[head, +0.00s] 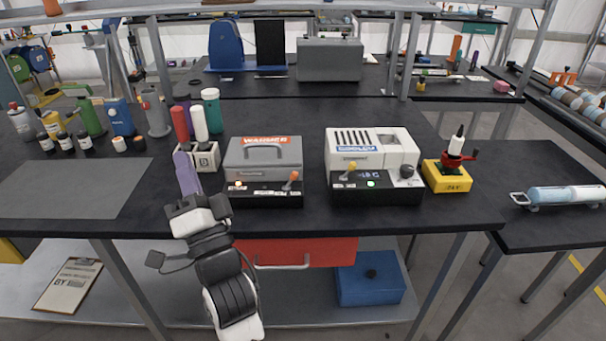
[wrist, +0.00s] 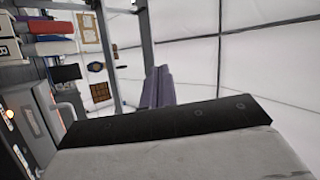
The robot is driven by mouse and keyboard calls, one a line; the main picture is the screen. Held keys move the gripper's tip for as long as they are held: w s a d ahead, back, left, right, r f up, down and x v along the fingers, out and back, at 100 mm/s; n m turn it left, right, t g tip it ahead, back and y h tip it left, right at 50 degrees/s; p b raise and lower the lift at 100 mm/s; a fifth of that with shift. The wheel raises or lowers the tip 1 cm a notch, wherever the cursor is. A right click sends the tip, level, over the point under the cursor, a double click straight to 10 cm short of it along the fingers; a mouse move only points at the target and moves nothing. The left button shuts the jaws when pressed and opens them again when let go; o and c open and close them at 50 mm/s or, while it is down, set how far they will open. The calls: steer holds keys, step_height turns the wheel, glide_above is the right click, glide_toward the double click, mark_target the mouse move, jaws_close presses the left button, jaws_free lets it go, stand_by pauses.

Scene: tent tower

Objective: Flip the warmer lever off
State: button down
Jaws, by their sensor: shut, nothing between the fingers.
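The warmer (head: 262,157) is a grey box with an orange "WARMER" label, standing near the table's front edge in the head view. Its black front panel (head: 262,198) has a lit lamp (head: 238,184) at the left and an orange-tipped lever (head: 292,179) at the right, standing up and tilted slightly. My gripper (head: 183,160) is shut and empty, with its purple fingers pointing up just left of the warmer, apart from the lever. In the wrist view the shut fingers (wrist: 157,88) show in the middle, and part of the warmer lies at the left edge.
A holder marked B (head: 206,158) with bottles stands just behind my gripper. A grey mat (head: 75,188) at the left is bare. A yellow block (head: 447,178) stands at the right.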

steer(key=w+d+f+m+g+h+p, duration=0.1)
steer(key=d+f+m+h, duration=0.4)
steer(key=d, duration=0.5)
steer(key=w+d+f+m+g+h+p, duration=0.2)
steer(key=d+f+m+h, duration=0.3)
steer(key=d+f+m, duration=0.4)
steer(key=shift+w+d+f+m+g+p, duration=0.3)
steer(key=shift+d+f+m+g+p, duration=0.2)
steer(key=shift+f+g, duration=0.25)
steer(key=shift+w+a+f, duration=0.1)
steer(key=shift+w, duration=0.05)
steer(key=w+b, duration=0.4)
steer(key=b, duration=0.4)
steer(key=shift+w+a, duration=0.15)
steer(key=shift+w, duration=0.15)
steer(key=w, duration=0.1)
steer(key=w+p, duration=0.1)
steer(key=w, duration=0.1)
steer(key=shift+w+a+r, duration=0.15)
steer(key=shift+w+r, duration=0.2)
steer(key=shift+w, duration=0.05)
steer(key=shift+w+f, duration=0.1)
steer(key=shift+w, duration=0.55)
